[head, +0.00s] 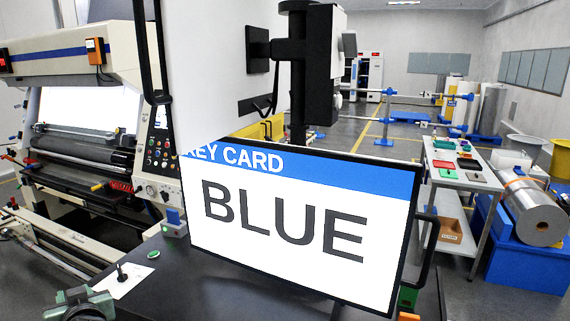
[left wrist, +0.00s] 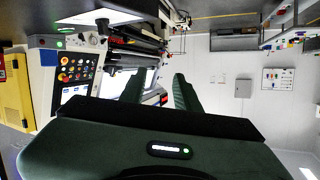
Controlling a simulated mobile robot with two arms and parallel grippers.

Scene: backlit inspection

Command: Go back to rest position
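My left gripper (left wrist: 158,90) shows in the left wrist view as two dark green fingers standing apart, with nothing between them. Part of my left arm's dark green end shows at the lower left corner of the head view, beside a black joystick (head: 121,274) on a white plate. Its fingers cannot be made out there. My right gripper is not in view. A large monitor (head: 285,228) reading "KEY CARD" and "BLUE" fills the middle of the head view and hides what is behind it.
A printing-type machine with a button panel (head: 161,146) stands at the left. A dark console top (head: 150,285) lies before the monitor. At the right are a table (head: 440,172) with coloured trays and a metal roll (head: 535,213) on a blue stand. Some grey floor is clear beyond.

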